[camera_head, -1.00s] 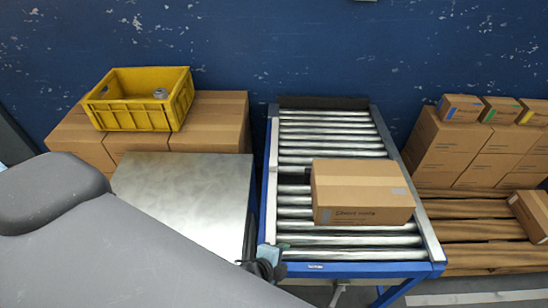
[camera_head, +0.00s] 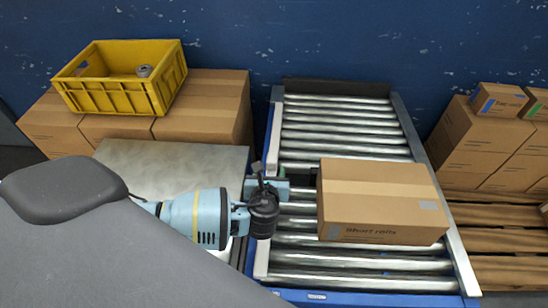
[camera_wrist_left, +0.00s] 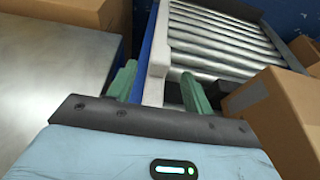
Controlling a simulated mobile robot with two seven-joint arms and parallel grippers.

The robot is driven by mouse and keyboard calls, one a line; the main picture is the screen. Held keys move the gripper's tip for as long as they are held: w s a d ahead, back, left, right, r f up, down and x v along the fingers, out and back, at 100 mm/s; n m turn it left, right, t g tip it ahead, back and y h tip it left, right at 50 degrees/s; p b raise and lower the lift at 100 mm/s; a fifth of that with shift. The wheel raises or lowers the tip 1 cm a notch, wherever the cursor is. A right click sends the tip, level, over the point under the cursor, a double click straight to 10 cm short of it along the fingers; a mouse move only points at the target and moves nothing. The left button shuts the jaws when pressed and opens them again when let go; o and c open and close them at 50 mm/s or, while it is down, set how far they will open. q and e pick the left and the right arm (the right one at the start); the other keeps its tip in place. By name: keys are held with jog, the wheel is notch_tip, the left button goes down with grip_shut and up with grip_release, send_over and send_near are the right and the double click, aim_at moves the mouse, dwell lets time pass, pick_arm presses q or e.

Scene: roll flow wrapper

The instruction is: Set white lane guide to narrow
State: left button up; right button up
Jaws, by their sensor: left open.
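The white lane guide appears to be the pale rail (camera_wrist_left: 160,55) along the left edge of the roller conveyor in the left wrist view. The same pale left edge (camera_head: 262,252) shows in the head view, partly hidden by my arm. My left gripper (camera_wrist_left: 158,88) is open, with one greenish finger on each side of the pale rail. I cannot tell whether the fingers touch it. In the head view my left gripper (camera_head: 276,184) is at the conveyor's left edge, left of the cardboard box. My right gripper is not in view.
A cardboard box (camera_head: 380,205) marked "Short rolls" sits on the rollers (camera_head: 345,134), close right of my gripper. A metal-topped table (camera_head: 170,165) stands left. A yellow crate (camera_head: 115,98) sits on boxes behind it. More boxes (camera_head: 475,150) stand right.

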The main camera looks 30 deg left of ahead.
aim_at(271, 164)
pick_arm(q)
jog(key=shift+w, duration=0.15)
jog(key=b+x, duration=0.1)
jog(key=x, duration=0.4)
jog(key=shift+w+a+f, duration=0.2)
jog(key=shift+w+f, duration=0.05)
jog(key=shift+w+a+f+b, duration=0.2)
jog(key=shift+w+a+b, duration=0.15)
jog(key=shift+w, duration=0.35)
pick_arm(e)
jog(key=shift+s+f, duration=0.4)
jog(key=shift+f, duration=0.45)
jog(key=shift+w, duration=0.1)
